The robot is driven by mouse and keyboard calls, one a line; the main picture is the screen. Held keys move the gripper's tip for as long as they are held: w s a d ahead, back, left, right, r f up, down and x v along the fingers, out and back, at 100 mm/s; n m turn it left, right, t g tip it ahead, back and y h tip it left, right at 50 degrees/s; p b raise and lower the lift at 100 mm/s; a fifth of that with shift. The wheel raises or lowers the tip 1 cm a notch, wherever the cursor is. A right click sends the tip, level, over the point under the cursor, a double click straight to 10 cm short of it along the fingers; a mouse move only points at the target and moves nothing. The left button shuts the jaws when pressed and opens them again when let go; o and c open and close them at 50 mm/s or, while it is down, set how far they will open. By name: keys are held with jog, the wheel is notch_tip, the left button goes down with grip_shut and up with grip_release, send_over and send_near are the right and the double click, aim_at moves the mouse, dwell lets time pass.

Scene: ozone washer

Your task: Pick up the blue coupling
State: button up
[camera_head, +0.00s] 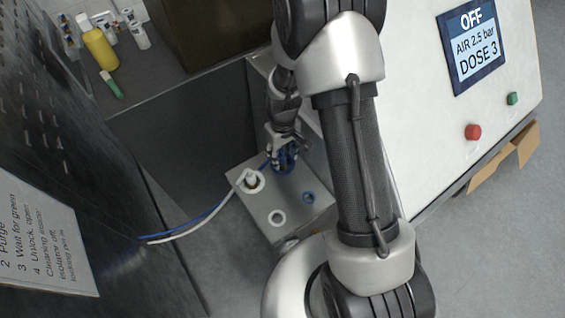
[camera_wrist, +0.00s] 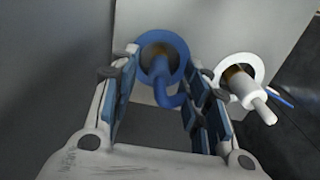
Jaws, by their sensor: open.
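The blue coupling (camera_wrist: 178,99) shows in the wrist view as a bent blue piece at a round blue collar (camera_wrist: 178,52) on a pale grey box. My gripper (camera_wrist: 162,76) is open, with its two fingers on either side of the coupling. I cannot tell whether either finger touches it. In the head view my gripper (camera_head: 284,146) is over the back of the grey box (camera_head: 262,205), and the blue coupling (camera_head: 286,160) shows partly beneath it.
A white coupling (camera_wrist: 242,84) stands in a white collar to the right; it also shows in the head view (camera_head: 250,179). Blue and white hoses (camera_head: 190,228) run left. Dark walls stand close by.

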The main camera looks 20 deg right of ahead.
jog(key=shift+f, duration=0.9)
grip_shut()
